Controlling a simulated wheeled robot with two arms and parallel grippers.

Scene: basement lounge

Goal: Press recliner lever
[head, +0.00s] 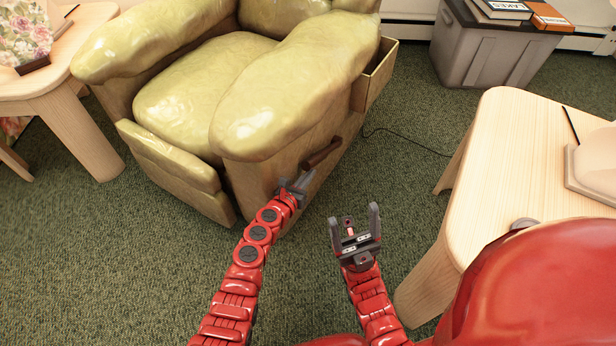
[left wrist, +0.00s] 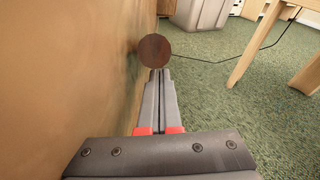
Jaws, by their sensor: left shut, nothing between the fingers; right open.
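The yellow-green recliner (head: 190,105) stands upright at the centre left in the head view. Its brown lever (head: 322,153) sticks out from the side panel, below the near armrest. In the left wrist view the lever (left wrist: 154,51) shows end-on as a round brown knob, just beyond the fingertips. My left gripper (head: 300,183) is shut and empty, beside the side panel at the lever's near end. I cannot tell whether its tips (left wrist: 159,72) touch the lever. My right gripper (head: 358,219) is open and empty over the carpet, to the right of the left gripper.
A light wooden table (head: 510,140) stands at the right, another (head: 75,95) at the left. A grey bin (head: 490,50) with books on it is at the back right. A black cable (head: 410,141) lies on the green carpet. Carpet between recliner and right table is mostly clear.

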